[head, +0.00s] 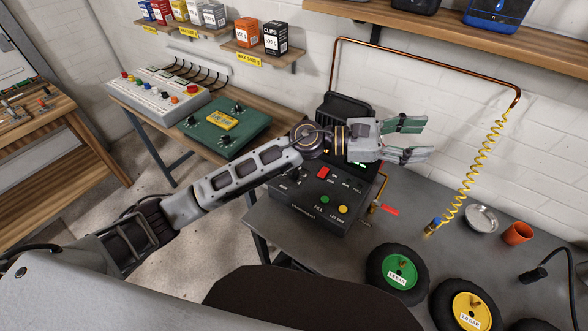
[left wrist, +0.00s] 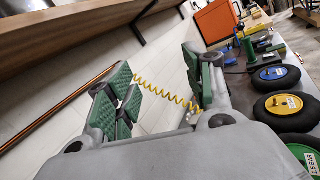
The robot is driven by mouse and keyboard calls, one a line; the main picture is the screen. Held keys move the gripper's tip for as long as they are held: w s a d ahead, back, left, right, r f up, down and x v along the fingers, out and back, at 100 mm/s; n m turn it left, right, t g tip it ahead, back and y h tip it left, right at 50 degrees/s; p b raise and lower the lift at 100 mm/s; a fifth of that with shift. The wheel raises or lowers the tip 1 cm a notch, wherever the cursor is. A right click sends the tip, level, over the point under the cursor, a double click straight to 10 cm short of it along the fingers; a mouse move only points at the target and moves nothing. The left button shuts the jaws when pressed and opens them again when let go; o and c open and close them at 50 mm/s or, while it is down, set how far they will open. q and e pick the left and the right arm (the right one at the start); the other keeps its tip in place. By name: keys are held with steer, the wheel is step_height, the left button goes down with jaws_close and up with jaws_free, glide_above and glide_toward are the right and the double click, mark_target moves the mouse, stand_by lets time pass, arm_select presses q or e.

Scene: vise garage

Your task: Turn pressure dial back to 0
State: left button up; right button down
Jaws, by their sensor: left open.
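The black control box (head: 318,200) stands on the grey workbench, with a red switch, a green button and a yellow button on its sloped panel. The panel's upper left part lies close to my left forearm and wrist, and a small black knob (head: 298,174) shows there. I cannot tell whether it is the pressure dial or read its setting. My left gripper (head: 418,138) is open and empty, reaching past the box toward the right. Its green finger pads also show apart in the left wrist view (left wrist: 158,92). My right gripper is not in view.
Wheels with green (head: 400,272) and yellow (head: 471,311) hubs lie on the bench (head: 330,262). A yellow coiled hose (head: 474,165) hangs from a copper pipe. A metal bowl (head: 481,218) and an orange cup (head: 517,233) stand right. A green box (head: 205,128) is left.

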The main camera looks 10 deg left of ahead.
arm_select(q)
step_height(320, 180, down, 6)
steer(key=m+g+y, duration=0.3)
steer(key=m+y, duration=0.1)
steer(key=m, duration=0.3)
steer(key=m+t+y, duration=0.1)
steer(key=m+y, duration=0.8)
steer(key=y, duration=0.7)
glide_above(294, 172)
steer(key=w, duration=0.1)
step_height(294, 172, down, 9)
steer(key=shift+w+a, duration=0.2)
step_height(294, 172, down, 14)
steer(key=shift+r+p, duration=0.15)
steer(key=shift+p, duration=1.05)
